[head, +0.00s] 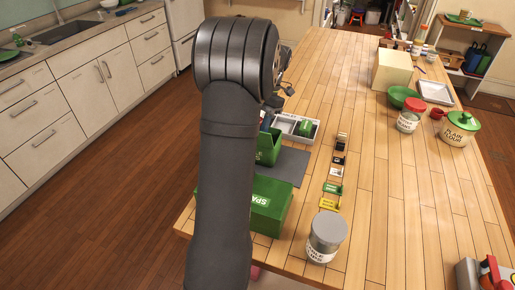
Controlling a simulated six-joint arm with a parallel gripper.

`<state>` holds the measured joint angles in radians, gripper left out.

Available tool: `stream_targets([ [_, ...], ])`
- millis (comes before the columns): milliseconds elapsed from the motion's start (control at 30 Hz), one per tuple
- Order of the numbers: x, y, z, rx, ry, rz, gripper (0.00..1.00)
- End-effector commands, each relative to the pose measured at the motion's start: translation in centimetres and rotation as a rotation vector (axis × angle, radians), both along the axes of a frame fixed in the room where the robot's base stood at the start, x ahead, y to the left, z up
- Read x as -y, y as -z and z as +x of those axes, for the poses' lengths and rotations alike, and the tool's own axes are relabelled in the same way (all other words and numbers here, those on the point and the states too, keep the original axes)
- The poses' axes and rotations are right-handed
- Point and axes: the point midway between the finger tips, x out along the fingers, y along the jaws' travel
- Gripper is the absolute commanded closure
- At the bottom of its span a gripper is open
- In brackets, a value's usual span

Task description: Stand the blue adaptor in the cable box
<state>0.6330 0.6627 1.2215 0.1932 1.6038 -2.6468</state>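My arm fills the middle of the head view and covers much of the work area. Some dark parts of it show past its right side, but the fingertips are hidden. A small blue patch (266,119) shows at the arm's edge; I cannot tell whether it is the blue adaptor. An open green box (268,148) stands right of my arm, partly hidden. A larger green box (268,207) with white lettering starting "SPA" stands nearer, also partly covered. I cannot tell which container is the cable box.
A grey mat (291,166) lies beside the open box, with a pale compartment tray (283,133) behind. Several small labelled pieces (333,188) form a row to the right. A lidded jar (326,238) stands in front. The table's centre right is clear.

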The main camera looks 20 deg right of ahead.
Motion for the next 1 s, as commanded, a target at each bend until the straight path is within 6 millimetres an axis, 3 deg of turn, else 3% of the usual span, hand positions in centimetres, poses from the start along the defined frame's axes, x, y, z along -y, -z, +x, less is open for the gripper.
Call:
stream_targets([
  [100,0.0,2.0,0.0,-0.001,0.001,0.001,0.89],
  [333,0.0,3.9,0.0,0.000,0.002,0.000,0.89],
  [600,0.0,7.8,0.0,0.000,0.002,0.000,0.89],
  [933,0.0,8.1,0.0,0.001,0.004,-0.001,0.89],
  [967,0.0,8.1,0.0,0.001,0.004,-0.001,0.62],
  [1000,0.0,8.1,0.0,0.001,0.004,-0.002,0.54],
])
